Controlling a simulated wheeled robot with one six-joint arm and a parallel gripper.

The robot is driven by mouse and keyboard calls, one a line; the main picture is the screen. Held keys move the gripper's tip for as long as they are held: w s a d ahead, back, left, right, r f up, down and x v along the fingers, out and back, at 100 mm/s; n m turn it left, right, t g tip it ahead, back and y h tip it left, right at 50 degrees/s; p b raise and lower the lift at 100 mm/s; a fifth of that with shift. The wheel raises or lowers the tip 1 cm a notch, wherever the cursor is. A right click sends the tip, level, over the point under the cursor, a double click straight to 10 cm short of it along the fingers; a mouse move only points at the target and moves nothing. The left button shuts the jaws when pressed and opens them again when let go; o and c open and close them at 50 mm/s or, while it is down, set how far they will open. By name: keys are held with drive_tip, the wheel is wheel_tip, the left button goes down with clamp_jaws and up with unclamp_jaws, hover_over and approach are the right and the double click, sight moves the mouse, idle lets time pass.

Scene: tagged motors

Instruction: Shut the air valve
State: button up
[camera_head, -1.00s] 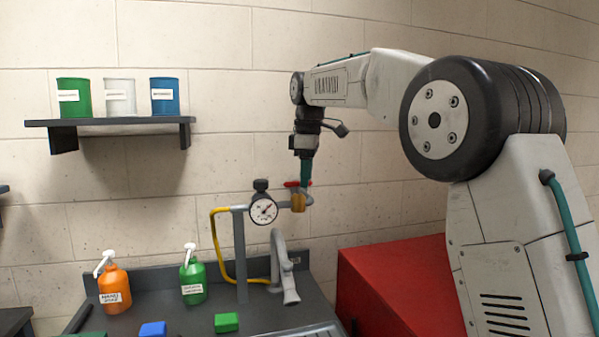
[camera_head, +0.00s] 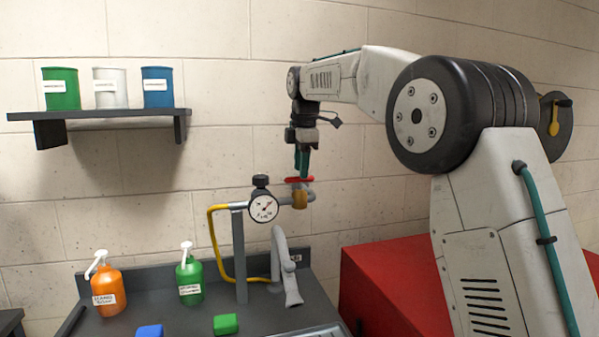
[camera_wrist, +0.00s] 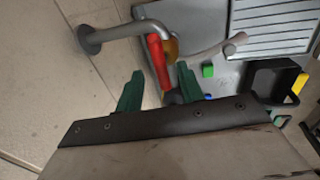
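The air valve has a red handle (camera_head: 299,180) on top of a brass body (camera_head: 299,200), on a grey pipe beside a round pressure gauge (camera_head: 264,208). In the wrist view the red handle (camera_wrist: 158,62) runs lengthwise between my two green fingers, toward the fingertips. My gripper (camera_head: 302,172) points down just above the handle in the head view. In the wrist view my gripper (camera_wrist: 158,85) has its fingers apart, with a visible gap on each side of the handle. Whether a fingertip touches the handle cannot be told.
A grey post (camera_head: 240,255) and yellow hose (camera_head: 217,240) stand left of the valve. Orange (camera_head: 107,288) and green (camera_head: 189,276) pump bottles stand on the dark bench. A red cabinet (camera_head: 395,285) is at right. A shelf (camera_head: 100,115) with cans is at upper left.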

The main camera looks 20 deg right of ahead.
drive_tip(key=shift+w+a+f, duration=0.1)
drive_tip(key=shift+w+f, duration=0.05)
drive_tip(key=shift+f, duration=0.8)
clamp_jaws()
